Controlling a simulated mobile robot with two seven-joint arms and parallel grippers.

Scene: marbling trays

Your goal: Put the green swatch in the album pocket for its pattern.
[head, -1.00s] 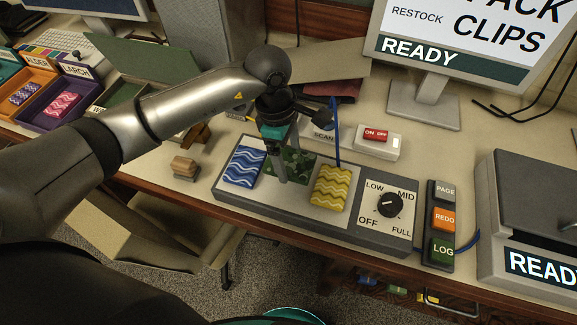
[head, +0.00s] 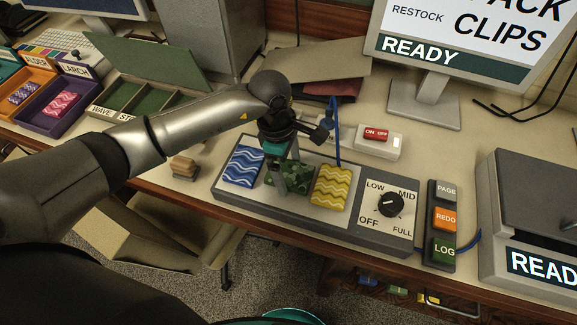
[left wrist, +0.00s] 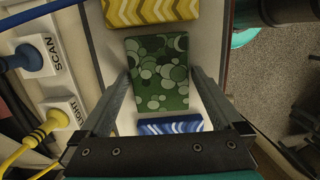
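My left gripper (head: 293,190) points down over the green swatch, fingers apart. In the left wrist view the green swatch (left wrist: 158,75) lies between the open fingers, close to both; contact cannot be told. An open box with green compartments (head: 100,112), seemingly the album, stands at the left; its label starts with "WAVE" and is partly hidden by my arm. My right gripper is not in view.
A dial panel (head: 389,210) and a button strip (head: 441,224) are right of the swatches. A red switch box (head: 378,141) stands behind. Wooden blocks (head: 185,167) sit by the desk's front edge. Orange and purple trays (head: 62,125) hold other swatches at far left.

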